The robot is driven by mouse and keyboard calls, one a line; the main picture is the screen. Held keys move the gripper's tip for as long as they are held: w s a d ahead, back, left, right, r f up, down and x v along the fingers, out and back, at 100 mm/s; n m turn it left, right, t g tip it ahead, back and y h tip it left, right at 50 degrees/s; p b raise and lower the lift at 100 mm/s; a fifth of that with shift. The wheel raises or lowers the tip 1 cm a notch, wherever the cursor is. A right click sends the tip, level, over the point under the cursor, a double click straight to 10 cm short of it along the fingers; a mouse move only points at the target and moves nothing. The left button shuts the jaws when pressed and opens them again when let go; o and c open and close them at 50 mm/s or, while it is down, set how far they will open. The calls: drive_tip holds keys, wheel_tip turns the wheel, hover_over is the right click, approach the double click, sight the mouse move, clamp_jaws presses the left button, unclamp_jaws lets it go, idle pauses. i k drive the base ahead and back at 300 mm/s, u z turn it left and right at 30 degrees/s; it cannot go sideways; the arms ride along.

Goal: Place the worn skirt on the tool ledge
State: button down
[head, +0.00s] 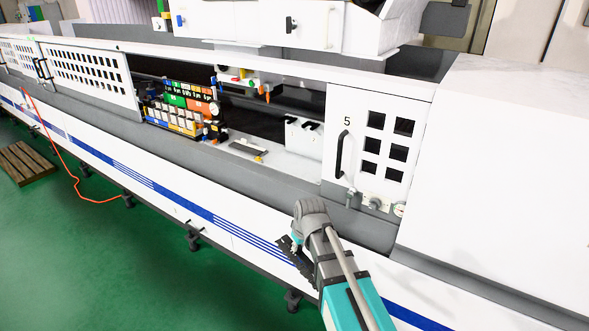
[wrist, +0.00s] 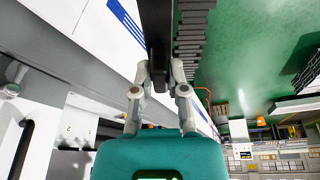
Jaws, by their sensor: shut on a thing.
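My gripper (wrist: 160,72) is shut on a dark strip, the worn skirt (wrist: 158,30), in the wrist view. The strip has a row of dark bristle-like teeth (wrist: 190,38) along one side. In the head view the skirt (head: 296,255) hangs tilted at my gripper, in front of the machine's white lower panel, partly hidden by my arm. A light ledge (head: 240,139) shows inside the machine's open bay, up and left of my gripper; a small dark plate with a yellow part lies on it. I cannot tell for sure that this is the tool ledge.
A white door marked 5 (head: 365,150) with a black handle stands right of the bay. A rack of coloured bins (head: 180,108) is at the bay's left. A grey sill (head: 270,180) runs below. A wooden pallet (head: 25,163) and an orange cable (head: 66,170) are at left.

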sight(294, 168)
drive_tip(key=i, duration=2)
drive_tip(key=z, duration=0.05)
